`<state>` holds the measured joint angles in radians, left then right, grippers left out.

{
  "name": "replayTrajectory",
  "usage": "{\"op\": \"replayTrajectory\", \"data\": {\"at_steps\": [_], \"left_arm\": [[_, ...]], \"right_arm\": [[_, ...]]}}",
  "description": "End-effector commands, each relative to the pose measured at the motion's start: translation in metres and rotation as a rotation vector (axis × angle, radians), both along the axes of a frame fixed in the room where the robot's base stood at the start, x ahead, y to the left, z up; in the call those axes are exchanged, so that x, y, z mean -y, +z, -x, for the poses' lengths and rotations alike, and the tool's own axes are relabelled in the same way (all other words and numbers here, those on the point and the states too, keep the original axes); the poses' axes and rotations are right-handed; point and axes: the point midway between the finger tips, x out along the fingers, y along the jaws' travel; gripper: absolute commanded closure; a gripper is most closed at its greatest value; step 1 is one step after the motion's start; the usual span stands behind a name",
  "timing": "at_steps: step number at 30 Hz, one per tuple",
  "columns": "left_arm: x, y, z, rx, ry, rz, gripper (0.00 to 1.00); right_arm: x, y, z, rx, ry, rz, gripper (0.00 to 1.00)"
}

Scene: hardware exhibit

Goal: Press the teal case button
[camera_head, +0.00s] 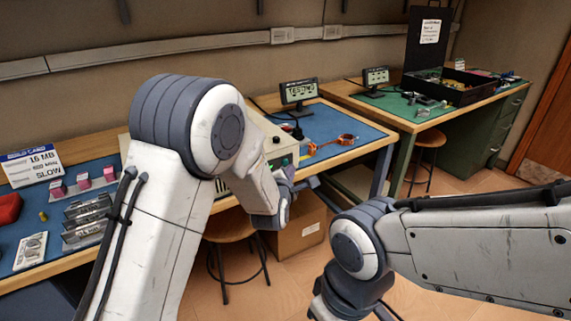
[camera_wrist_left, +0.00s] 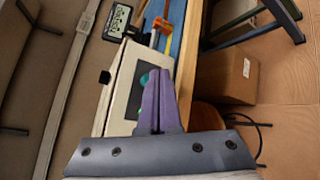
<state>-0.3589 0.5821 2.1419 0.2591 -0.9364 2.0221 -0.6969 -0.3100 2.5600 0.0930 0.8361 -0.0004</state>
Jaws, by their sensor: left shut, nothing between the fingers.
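The cream case (camera_head: 276,130) stands on the blue-topped bench, partly hidden by my left arm. In the head view a small green spot (camera_head: 286,162) shows on the case front. My left gripper (camera_head: 289,180) is shut and empty, its purple fingers (camera_wrist_left: 158,76) together in front of the panel. I cannot tell whether they touch the button. My right gripper is out of view.
A small display (camera_head: 298,91) and an orange tool (camera_head: 345,140) are on the bench beyond the case. A stool (camera_head: 238,226) and a cardboard box (camera_head: 298,232) are below the bench. A second bench (camera_head: 395,108) stands at the right.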

Motion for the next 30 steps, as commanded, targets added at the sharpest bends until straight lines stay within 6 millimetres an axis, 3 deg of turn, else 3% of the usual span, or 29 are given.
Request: {"op": "replayTrajectory", "data": {"at_steps": [18, 30], "left_arm": [[0.028, -0.001, 0.038, 0.000, -0.002, 0.000, 1.00], [0.029, 0.000, 0.040, 0.000, 0.000, -0.001, 1.00]], "right_arm": [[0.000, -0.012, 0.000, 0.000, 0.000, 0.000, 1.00], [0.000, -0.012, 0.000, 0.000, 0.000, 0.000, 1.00]]}}
